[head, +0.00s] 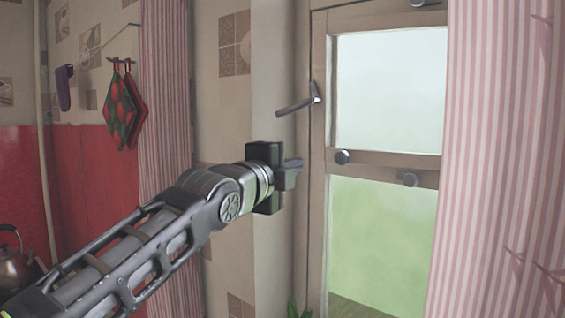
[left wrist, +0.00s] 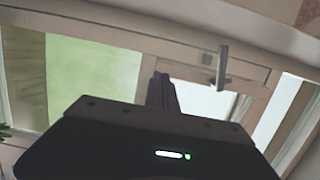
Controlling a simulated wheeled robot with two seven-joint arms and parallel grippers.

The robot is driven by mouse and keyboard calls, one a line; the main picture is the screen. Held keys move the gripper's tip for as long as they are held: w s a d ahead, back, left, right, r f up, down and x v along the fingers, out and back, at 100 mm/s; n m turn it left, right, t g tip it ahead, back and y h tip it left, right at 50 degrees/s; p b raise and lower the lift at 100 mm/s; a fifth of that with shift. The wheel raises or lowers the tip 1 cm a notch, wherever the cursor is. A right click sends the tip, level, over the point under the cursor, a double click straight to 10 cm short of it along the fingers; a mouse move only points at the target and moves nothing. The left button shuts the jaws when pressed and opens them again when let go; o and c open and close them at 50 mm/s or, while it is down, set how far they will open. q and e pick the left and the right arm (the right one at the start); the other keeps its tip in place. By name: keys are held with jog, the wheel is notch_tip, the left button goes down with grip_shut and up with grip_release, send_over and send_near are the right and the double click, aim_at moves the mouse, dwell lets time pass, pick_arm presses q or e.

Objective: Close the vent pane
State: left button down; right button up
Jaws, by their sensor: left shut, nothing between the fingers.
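The vent pane (head: 388,92) is the upper pane of the window, in a pale wooden frame. A lever handle (head: 300,103) sticks out to the left at the left side of the frame; a handle (left wrist: 222,66) also shows in the left wrist view. My left gripper (head: 293,164) is shut and empty, below the lever handle and left of the knob, apart from both. Its fingers (left wrist: 160,92) show in the left wrist view. My right gripper is out of view.
A striped curtain (head: 500,160) hangs at the right, another (head: 165,90) at the left. Potholders (head: 124,110) hang on the wall. A kettle (head: 15,265) stands at lower left.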

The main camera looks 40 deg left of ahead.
aim_at(313, 159)
pick_arm(q)
jog(key=p+x, duration=0.2)
jog(key=x, duration=0.4)
jog(key=shift+r, duration=0.1)
jog(key=shift+w+a+p, duration=0.2)
jog(key=shift+w+p, duration=0.15)
jog(key=shift+w, duration=0.25)
jog(key=shift+a, duration=0.1)
